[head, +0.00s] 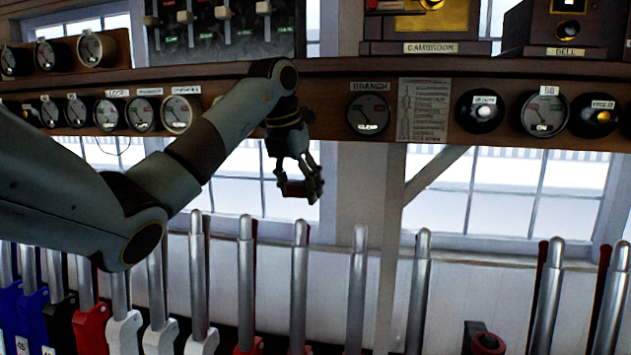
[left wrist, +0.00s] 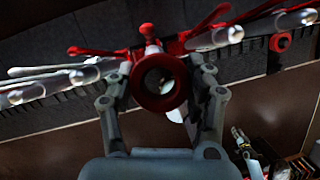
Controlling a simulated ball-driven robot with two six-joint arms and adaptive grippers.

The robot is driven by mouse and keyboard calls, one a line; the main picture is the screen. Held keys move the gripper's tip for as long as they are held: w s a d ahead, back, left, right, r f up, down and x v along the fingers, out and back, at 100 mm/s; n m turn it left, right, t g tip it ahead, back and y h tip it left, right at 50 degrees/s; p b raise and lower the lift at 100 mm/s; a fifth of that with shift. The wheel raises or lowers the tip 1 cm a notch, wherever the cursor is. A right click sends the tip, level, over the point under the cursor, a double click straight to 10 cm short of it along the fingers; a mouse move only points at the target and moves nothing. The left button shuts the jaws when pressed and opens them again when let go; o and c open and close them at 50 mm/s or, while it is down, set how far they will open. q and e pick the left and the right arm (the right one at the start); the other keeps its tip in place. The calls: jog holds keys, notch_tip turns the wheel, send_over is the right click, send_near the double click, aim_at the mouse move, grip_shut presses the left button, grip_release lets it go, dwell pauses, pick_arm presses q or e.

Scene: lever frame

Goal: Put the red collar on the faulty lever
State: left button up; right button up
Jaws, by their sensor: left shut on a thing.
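My left gripper (head: 300,188) is shut on the red collar (head: 295,190) and holds it above the row of levers, in front of the window. In the left wrist view the red collar (left wrist: 160,100) is a ring between the two fingers, with its open hole facing the camera. The levers have silver upright handles, among them one below the gripper (head: 300,270); the collar is apart from them in the head view. Nothing I see marks which lever is faulty.
A shelf with round dials and a paper notice (head: 422,110) runs above the levers. A dark holder with a red ring-like part (head: 487,342) stands at the lower right, in a gap between levers.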

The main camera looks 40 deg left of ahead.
pick_arm(q)
jog(key=shift+w+f, duration=0.15)
jog(key=shift+w+a+f, duration=0.15)
jog(key=shift+a+f, duration=0.05)
jog(key=shift+f, duration=0.35)
jog(key=shift+w+a+f, duration=0.15)
jog(key=shift+f, duration=0.4)
jog(key=shift+w+a+f+b, duration=0.2)
jog(key=shift+w+f+b, duration=0.25)
jog(key=shift+f, duration=0.1)
jog(key=shift+s, duration=0.1)
pick_arm(e)
jog(key=s, duration=0.2)
jog(key=s+f, duration=0.1)
jog(key=shift+s+d, duration=0.1)
jog(key=shift+d, duration=0.2)
jog(key=shift+r, duration=0.15)
pick_arm(q)
jog(key=shift+f, duration=0.1)
pick_arm(e)
jog(key=shift+w+a, duration=0.2)
pick_arm(q)
jog(key=shift+f, duration=0.1)
